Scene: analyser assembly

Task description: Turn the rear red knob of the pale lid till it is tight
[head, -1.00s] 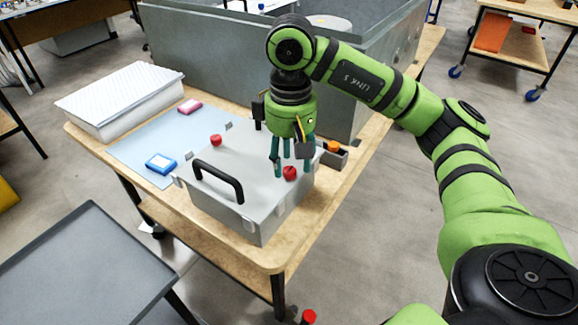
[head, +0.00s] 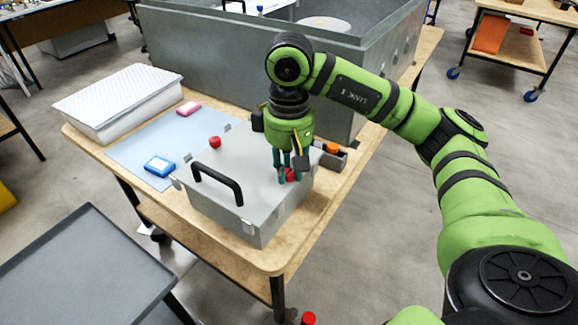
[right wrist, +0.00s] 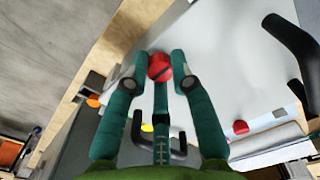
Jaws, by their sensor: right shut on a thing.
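The pale lid (head: 235,160) lies on a grey box on the wooden table, with a black handle (head: 218,182) on it. One red knob (head: 215,142) stands free at its far left; it also shows in the right wrist view (right wrist: 240,127). The other red knob (head: 291,175), at the lid's right side, is partly hidden by my right gripper (head: 288,172). In the right wrist view the teal fingers close around this slotted knob (right wrist: 160,66). My left gripper is not in view.
A big grey open housing (head: 230,60) stands close behind the lid. A small grey holder with an orange item (head: 332,148) is just right of my gripper. A blue-white device (head: 159,165) and a pink block (head: 188,108) lie on the blue mat (head: 140,150).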

